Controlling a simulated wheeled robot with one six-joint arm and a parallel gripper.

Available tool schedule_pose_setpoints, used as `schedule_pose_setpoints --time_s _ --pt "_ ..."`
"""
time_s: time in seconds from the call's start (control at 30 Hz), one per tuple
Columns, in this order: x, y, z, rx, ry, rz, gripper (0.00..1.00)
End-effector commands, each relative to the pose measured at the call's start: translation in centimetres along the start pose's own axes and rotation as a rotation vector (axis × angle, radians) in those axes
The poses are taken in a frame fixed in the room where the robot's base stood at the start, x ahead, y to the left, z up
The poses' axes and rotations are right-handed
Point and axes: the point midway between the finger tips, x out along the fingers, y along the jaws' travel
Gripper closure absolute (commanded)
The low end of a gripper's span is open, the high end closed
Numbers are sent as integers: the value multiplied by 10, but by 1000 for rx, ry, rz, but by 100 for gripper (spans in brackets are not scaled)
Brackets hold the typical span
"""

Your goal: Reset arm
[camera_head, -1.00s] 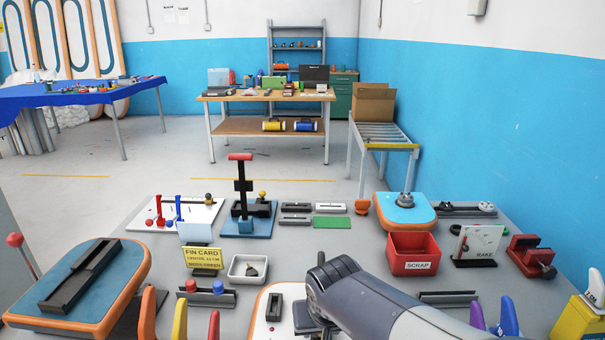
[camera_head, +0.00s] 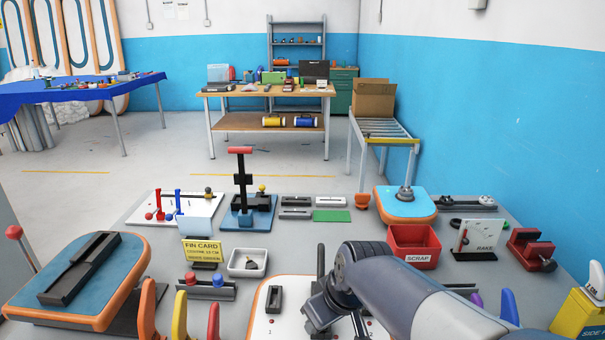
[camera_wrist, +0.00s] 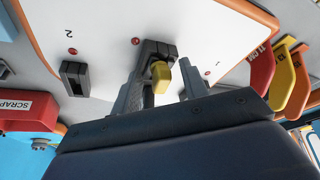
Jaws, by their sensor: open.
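My gripper (camera_head: 325,307) is open, low over a white board with an orange rim (camera_head: 262,318) at the front middle of the table. In the wrist view my gripper (camera_wrist: 160,95) has its two grey fingers apart. A dark block (camera_wrist: 152,50) on the board and a small yellow piece (camera_wrist: 161,77) show between the fingers. I cannot tell whether the fingers touch them. My arm comes in from the lower right in the head view and hides part of the board.
A dark slotted block (camera_head: 274,299) stands on the board, left of my gripper. A red SCRAP bin (camera_head: 414,260) is behind my arm at right. A white tray (camera_head: 247,275) and a yellow fin card (camera_head: 203,251) are at left. Several coloured fins (camera_head: 180,315) rise at the front.

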Motion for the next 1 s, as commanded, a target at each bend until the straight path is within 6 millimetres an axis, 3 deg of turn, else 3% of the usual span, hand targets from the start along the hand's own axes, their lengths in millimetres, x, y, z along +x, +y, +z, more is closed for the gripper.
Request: schedule_pose_setpoints --time_s 1.0 --pt "1 5 -1 -477 -1 -198 58"
